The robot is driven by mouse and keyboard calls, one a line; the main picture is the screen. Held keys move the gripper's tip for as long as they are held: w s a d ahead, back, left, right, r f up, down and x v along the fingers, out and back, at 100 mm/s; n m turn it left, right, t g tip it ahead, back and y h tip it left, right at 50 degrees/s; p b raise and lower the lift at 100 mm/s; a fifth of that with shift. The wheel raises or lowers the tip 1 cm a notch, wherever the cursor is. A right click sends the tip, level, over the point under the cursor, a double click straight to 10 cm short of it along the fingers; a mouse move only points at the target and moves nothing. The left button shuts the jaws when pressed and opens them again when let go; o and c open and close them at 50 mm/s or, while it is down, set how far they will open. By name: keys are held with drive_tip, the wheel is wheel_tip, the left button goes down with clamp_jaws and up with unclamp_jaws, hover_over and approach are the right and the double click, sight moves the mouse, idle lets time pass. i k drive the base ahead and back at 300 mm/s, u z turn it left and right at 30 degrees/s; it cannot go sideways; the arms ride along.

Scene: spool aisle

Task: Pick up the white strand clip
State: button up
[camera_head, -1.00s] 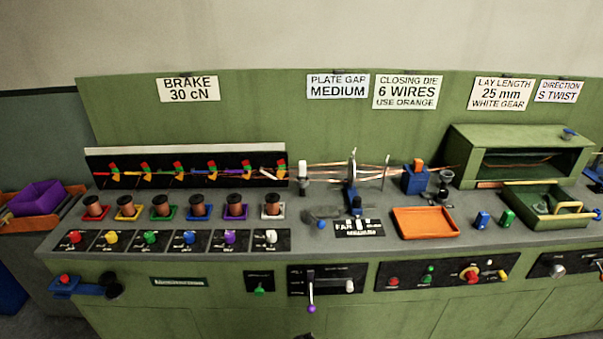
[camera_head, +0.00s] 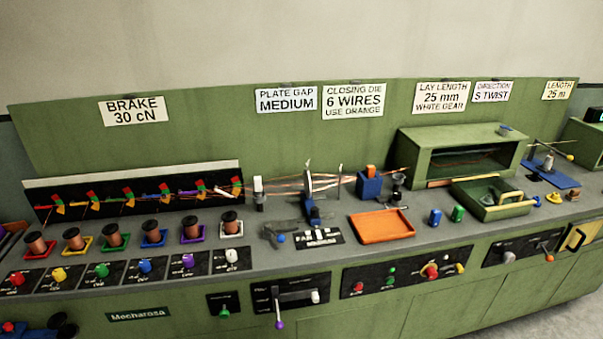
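A small white piece (camera_head: 224,192) lies slanted at the right end of the black strip, beside the last red-green-and-orange guide. It may be the white strand clip, but it is too small to be sure. A white upright block (camera_head: 258,184) on a dark stand is just to its right, where the copper wires pass. My gripper is not in view.
A row of copper spools (camera_head: 191,228) on coloured bases stands in front of the black strip (camera_head: 85,207). An orange tray (camera_head: 382,227), blue and green blocks (camera_head: 458,214), a green bin (camera_head: 467,205) and a green housing (camera_head: 412,160) stand right. Knobs and levers line the bench front.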

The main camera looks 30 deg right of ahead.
sight(258, 186)
drive_tip(key=u, duration=0.25)
drive_tip(key=k, duration=0.9)
drive_tip(key=u, duration=0.55)
drive_tip(key=k, duration=0.5)
drive_tip(key=u, duration=0.1)
drive_tip(key=i, duration=1)
drive_tip(key=u, duration=0.3)
